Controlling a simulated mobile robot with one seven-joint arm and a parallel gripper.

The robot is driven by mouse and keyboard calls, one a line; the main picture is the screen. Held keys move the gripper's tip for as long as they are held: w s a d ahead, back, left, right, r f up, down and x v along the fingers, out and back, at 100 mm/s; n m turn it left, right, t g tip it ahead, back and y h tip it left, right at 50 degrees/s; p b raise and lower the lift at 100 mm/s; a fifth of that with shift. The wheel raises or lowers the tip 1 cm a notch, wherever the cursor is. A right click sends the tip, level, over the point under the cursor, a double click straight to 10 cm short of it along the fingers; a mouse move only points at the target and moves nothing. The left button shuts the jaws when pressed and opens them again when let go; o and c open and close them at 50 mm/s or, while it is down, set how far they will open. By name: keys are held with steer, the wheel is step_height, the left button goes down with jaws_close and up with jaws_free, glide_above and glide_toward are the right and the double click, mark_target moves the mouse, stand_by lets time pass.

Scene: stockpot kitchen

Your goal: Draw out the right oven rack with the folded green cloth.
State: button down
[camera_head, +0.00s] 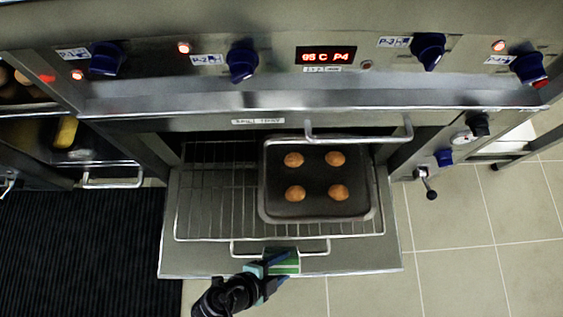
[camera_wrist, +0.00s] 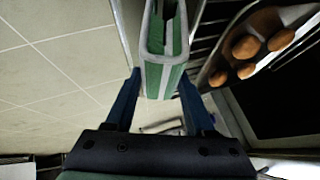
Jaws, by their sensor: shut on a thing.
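The oven rack (camera_head: 215,200) is a wire shelf with a loop handle (camera_head: 240,247) on its front edge. It sticks out of the oven and lies level above a flat metal panel. The folded cloth (camera_head: 289,263), green with white stripes, overlaps the right part of this handle. In the wrist view the cloth (camera_wrist: 165,75) is folded in a U shape between my blue fingers. My gripper (camera_head: 268,268) is shut on the cloth, in front of the rack; its fingers also show in the wrist view (camera_wrist: 158,95). Whether the cloth wraps fully around the handle is hidden.
A dark tray (camera_head: 320,209) with several brown buns (camera_head: 294,160) sits on the rack's right side. A metal bar handle (camera_head: 350,138) crosses above its back. Another oven handle (camera_head: 112,184) is at left, above a black mat (camera_head: 80,245). Tiled floor (camera_head: 460,270) is free at right.

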steer(key=shift+s+r+p, duration=0.2)
steer(key=shift+r+p, duration=0.1)
stand_by(0.4)
steer(key=shift+s+r, duration=0.2)
steer(key=shift+s, duration=0.15)
stand_by(0.8)
steer(key=shift+w+r+p, duration=0.1)
steer(key=shift+r+p, duration=0.55)
steer(key=shift+p, duration=0.05)
stand_by(0.5)
steer(key=r+p, duration=0.1)
steer(key=s+r+p, duration=0.1)
steer(key=r, duration=0.1)
steer(key=r+p, duration=0.1)
steer(key=p, duration=0.1)
steer(key=shift+s+r, duration=0.2)
steer(key=shift+s, duration=0.2)
stand_by(0.6)
